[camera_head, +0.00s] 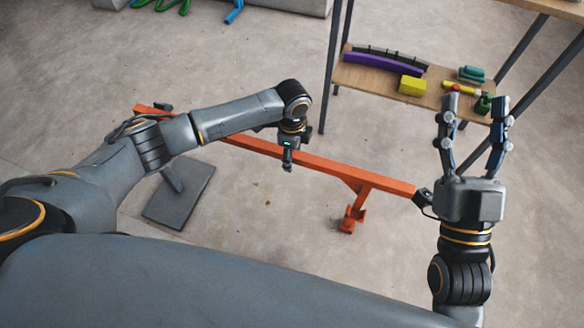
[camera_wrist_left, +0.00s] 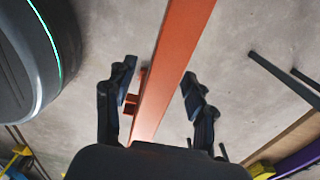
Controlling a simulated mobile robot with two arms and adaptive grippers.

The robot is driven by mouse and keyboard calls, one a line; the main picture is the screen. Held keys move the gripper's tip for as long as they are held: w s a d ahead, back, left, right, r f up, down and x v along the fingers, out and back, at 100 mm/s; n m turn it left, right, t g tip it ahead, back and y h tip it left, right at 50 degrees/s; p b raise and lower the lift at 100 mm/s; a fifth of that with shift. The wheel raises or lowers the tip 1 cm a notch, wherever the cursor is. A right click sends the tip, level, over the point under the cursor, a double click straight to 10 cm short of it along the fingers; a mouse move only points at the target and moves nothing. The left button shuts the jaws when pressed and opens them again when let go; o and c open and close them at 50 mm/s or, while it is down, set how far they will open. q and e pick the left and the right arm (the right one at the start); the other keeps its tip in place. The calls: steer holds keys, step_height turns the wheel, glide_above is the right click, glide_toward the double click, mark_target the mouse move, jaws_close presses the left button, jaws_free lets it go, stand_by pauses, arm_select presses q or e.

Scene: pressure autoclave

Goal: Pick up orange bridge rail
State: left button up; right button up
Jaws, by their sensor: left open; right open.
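The orange bridge rail (camera_head: 325,168) is a long straight bar. It runs across the head view from upper left to the right, above the floor, with an orange bracket (camera_head: 352,215) hanging below its right part. My left gripper (camera_head: 287,163) is over the middle of the rail, pointing down. In the left wrist view the rail (camera_wrist_left: 172,65) passes between the two open fingers of my left gripper (camera_wrist_left: 158,85), with a gap on each side. My right gripper (camera_head: 475,105) is open and empty, fingers pointing up, to the right of the rail's right end.
A dark grey base plate (camera_head: 180,195) stands on the floor under the rail's left part. A wooden shelf (camera_head: 345,75) at the upper right holds a purple curved piece (camera_head: 383,63), a yellow block (camera_head: 412,86) and small coloured parts. Open floor (camera_head: 260,225) lies in front of the rail.

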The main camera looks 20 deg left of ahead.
arm_select(q)
jaws_close()
steer(key=shift+r, duration=0.1)
stand_by(0.5)
